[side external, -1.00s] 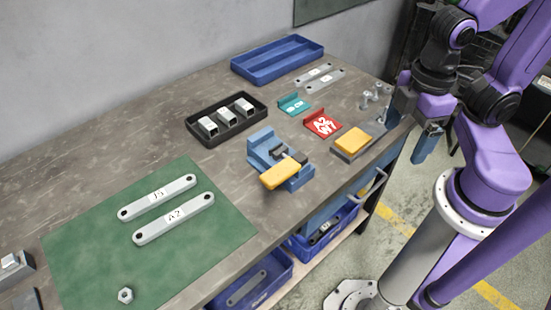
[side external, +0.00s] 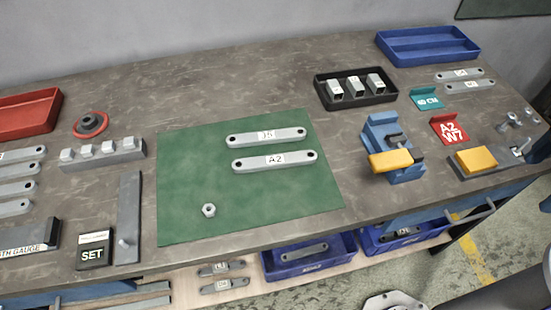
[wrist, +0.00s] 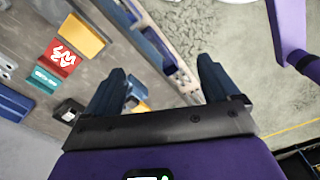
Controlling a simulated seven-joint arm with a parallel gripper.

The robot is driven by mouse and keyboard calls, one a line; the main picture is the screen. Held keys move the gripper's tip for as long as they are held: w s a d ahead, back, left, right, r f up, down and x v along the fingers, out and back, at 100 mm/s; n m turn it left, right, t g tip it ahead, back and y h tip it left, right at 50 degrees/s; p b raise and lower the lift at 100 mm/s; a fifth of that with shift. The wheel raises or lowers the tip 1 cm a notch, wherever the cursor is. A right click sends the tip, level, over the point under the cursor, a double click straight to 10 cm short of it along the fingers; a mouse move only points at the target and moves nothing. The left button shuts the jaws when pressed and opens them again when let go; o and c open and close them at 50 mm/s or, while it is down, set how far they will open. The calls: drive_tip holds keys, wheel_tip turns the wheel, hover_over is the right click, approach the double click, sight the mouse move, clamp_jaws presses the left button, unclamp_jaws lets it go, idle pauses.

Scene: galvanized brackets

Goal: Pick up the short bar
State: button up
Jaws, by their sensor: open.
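Two light grey bars with a hole at each end lie side by side on the green mat (side external: 180,218) in the side external view. The farther bar is labelled J5 (side external: 240,139); the nearer is labelled A2 (side external: 245,164). They look close in length, the J5 one slightly shorter, though it is also farther away. Other grey bars lie at the left (side external: 18,190) and back right (side external: 458,75). My gripper (wrist: 163,72) is open and empty in the wrist view, over the bench's edge and the floor, with no mat in sight. The side external view does not show it.
A hex nut (side external: 208,210) lies on the mat. To the right stand a black tray (side external: 322,92) of metal blocks, a blue vise with a yellow pad (side external: 390,162), and a red bracket (side external: 449,128). Left are a dark plate (side external: 128,210) and SET block (side external: 95,250).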

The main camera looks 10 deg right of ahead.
drive_tip(key=c, duration=0.5)
drive_tip(key=shift+a, duration=0.1)
drive_tip(key=m+y, duration=0.4)
drive_tip(key=m, duration=2.7)
hover_over(251, 163)
drive_tip(key=d, duration=0.3)
drive_tip(key=f, duration=1.3)
drive_tip(key=shift+s+f, duration=0.3)
drive_tip(key=shift+f, duration=0.1)
drive_tip(key=shift+w+x, duration=0.15)
drive_tip(key=shift+x, duration=1.15)
drive_tip(key=shift+w+x, duration=0.1)
drive_tip(key=shift+x, duration=1.2)
